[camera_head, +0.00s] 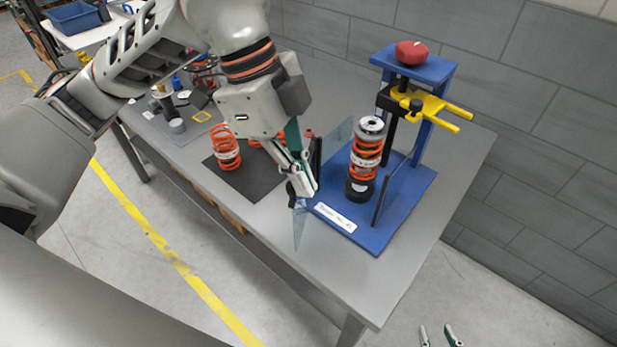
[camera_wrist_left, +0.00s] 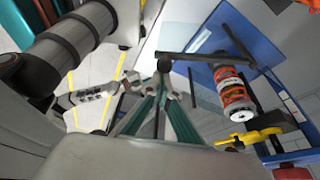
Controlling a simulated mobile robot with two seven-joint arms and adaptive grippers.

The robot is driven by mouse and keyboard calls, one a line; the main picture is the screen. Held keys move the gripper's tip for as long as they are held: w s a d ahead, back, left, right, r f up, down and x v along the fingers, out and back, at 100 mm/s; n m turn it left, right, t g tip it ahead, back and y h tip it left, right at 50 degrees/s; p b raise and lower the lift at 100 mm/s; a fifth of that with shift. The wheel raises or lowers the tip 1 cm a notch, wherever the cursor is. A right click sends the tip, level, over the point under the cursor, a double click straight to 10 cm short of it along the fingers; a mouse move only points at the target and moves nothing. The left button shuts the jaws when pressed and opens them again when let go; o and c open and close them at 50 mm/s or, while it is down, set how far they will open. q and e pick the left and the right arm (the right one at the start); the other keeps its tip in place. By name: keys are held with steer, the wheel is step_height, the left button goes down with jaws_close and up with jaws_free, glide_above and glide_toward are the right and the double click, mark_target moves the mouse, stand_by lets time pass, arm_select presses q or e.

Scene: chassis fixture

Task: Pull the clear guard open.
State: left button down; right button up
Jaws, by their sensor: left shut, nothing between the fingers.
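The blue fixture (camera_head: 405,215) stands on the table with an orange coil spring unit (camera_head: 366,158) upright on its base. The clear guard (camera_head: 338,142) is a see-through panel at the fixture's left side. Part of it is hidden behind my left gripper (camera_head: 303,190), and clear sheet also shows below the fingers. In the left wrist view the clear guard (camera_wrist_left: 207,92) lies beside the fingers, with a dark bar (camera_wrist_left: 195,57) along it. My left gripper (camera_wrist_left: 163,88) is shut and empty, close to the bar; contact is unclear. My right gripper (camera_head: 438,335) is open, low at the bottom edge.
A yellow fork (camera_head: 432,107) and a red knob (camera_head: 411,52) are on the fixture's upper part. More orange springs (camera_head: 226,150) stand on a dark mat (camera_head: 245,178) left of my left gripper. A grey wall is behind the table. The table's front right is bare.

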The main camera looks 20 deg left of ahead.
arm_select(q)
steer(key=shift+a+f+m+b, duration=0.1)
steer(key=shift+a+m+b, duration=0.2)
steer(key=shift+a+m, duration=0.45)
steer(key=shift+a+m+g+b, duration=0.3)
steer(key=shift+a+m, duration=0.3)
steer(key=shift+a, duration=0.7)
steer(key=shift+a+m+g+b, duration=0.3)
steer(key=shift+a+m, duration=0.25)
steer(key=shift+a, duration=0.75)
arm_select(e)
steer(key=shift+s+f, duration=0.1)
steer(key=shift+f, duration=1.05)
